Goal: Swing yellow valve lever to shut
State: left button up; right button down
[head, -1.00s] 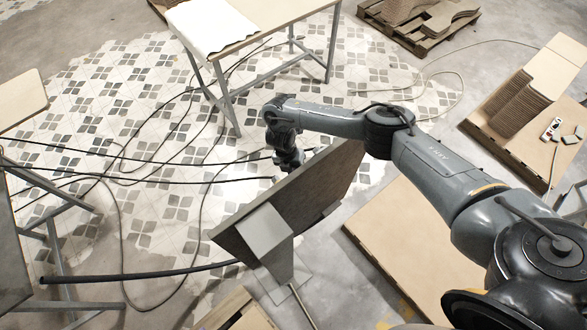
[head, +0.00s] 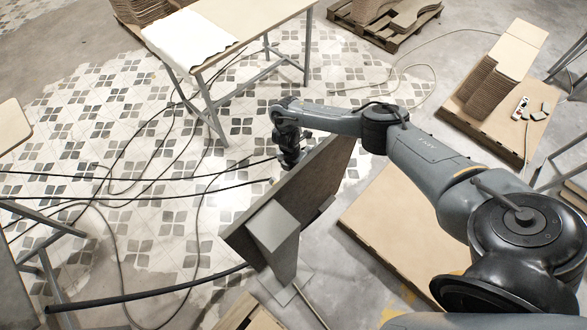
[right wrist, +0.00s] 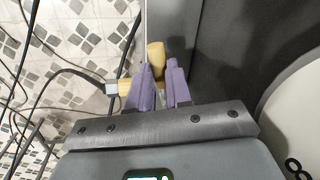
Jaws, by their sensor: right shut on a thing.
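The yellow valve lever (right wrist: 155,54) shows in the right wrist view, between and beyond the purple fingertips of my right gripper (right wrist: 163,76). A yellow piece also sticks out left of the fingers, next to a grey fitting (right wrist: 111,87) with a dark hose. The gripper is shut on the lever. In the head view my right gripper (head: 289,163) is at the far side of an upright dark panel (head: 300,187), which hides the lever and valve. The panel is on a grey stand (head: 273,226). My left gripper is in neither current view.
Black cables (head: 150,190) run over the tiled floor to the left of the panel. A work table (head: 240,35) stands behind it. Low pallets with a flat board (head: 385,225) and stacked curved boards (head: 480,85) lie to the right.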

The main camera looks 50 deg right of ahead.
jog(key=c, duration=1.1)
grip_release()
jog(key=shift+o, duration=0.2)
jog(key=shift+r, duration=0.1)
jog(key=shift+w+r, duration=0.1)
jog(key=shift+r, duration=0.1)
notch_tip(320, 180, up, 10)
jog(key=w+p, duration=0.2)
jog(key=shift+a+p, duration=0.15)
jog(key=shift+p, duration=0.2)
